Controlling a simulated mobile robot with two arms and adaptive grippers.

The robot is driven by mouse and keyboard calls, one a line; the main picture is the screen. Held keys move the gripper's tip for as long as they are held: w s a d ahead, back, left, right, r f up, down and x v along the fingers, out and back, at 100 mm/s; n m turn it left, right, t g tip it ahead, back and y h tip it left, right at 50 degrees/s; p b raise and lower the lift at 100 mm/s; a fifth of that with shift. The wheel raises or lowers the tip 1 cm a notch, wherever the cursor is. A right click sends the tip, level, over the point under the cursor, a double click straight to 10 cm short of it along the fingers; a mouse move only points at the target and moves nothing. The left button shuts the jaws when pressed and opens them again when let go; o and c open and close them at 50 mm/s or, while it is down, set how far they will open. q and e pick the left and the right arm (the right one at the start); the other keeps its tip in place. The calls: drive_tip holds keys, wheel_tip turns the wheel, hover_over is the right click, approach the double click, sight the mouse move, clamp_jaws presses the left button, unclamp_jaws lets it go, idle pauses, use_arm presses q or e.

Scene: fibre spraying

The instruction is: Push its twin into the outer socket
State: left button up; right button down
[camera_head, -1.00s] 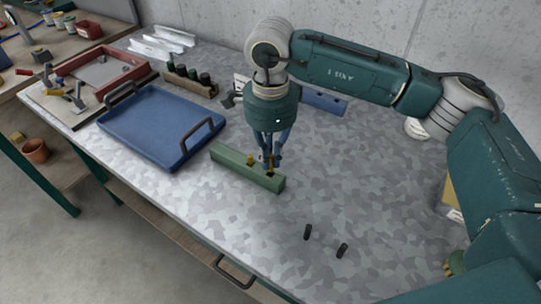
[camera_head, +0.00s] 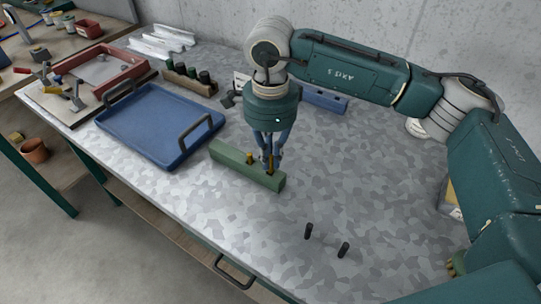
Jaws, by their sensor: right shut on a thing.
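A long green block (camera_head: 228,158) lies on the speckled bench. One brass-coloured piece (camera_head: 249,158) stands upright in it near its middle. My right gripper (camera_head: 270,160) points down over the block's right part. It is shut on a second brass-coloured piece (camera_head: 269,168), the twin, whose lower end is at the outer socket near the block's right end. The fingers partly hide this piece, and I cannot tell how deep it sits. My left gripper is not in view.
A blue tray (camera_head: 118,133) with dark handles lies left of the block. Two black pegs stand in front, one (camera_head: 308,231) left of the other (camera_head: 343,250). A rack with dark knobs (camera_head: 189,80) and a blue block (camera_head: 323,100) are behind. The bench right of the green block is clear.

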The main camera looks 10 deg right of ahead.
sight(270, 156)
drive_tip(key=shift+f+b, duration=1.2)
drive_tip(key=shift+f, duration=0.15)
drive_tip(key=c, duration=1.8)
unclamp_jaws()
drive_tip(key=shift+o, duration=0.3)
drive_tip(key=shift+s, duration=0.1)
wheel_tip(270, 156, up, 12)
drive_tip(key=shift+r, duration=0.15)
